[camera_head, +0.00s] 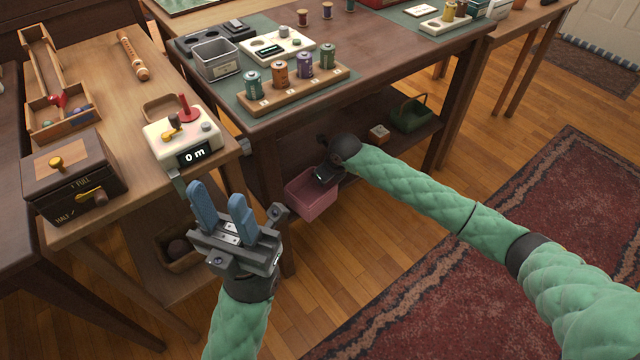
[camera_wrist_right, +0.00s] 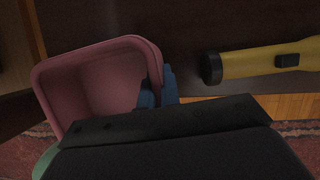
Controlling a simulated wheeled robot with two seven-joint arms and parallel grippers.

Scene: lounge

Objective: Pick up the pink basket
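The pink basket (camera_head: 312,200) is at the left end of the lower shelf under the dark table, by its front edge. In the right wrist view the basket (camera_wrist_right: 62,88) shows open and empty. My right gripper (camera_wrist_right: 158,88) is at the basket's side wall, with one blue finger inside and one outside, closed on the rim. In the head view its fingers are mostly hidden behind the wrist. I cannot tell whether the basket touches the shelf. My left gripper (camera_head: 218,205) is open and empty, pointing up in front of the light wooden table.
A yellow flashlight (camera_wrist_right: 265,62) lies beside the basket in the right wrist view. A green basket (camera_head: 410,113) and a small wooden box (camera_head: 378,133) are farther right on the lower shelf (camera_head: 395,150). The tabletop (camera_head: 390,50) is above my right gripper. The floor in front is clear.

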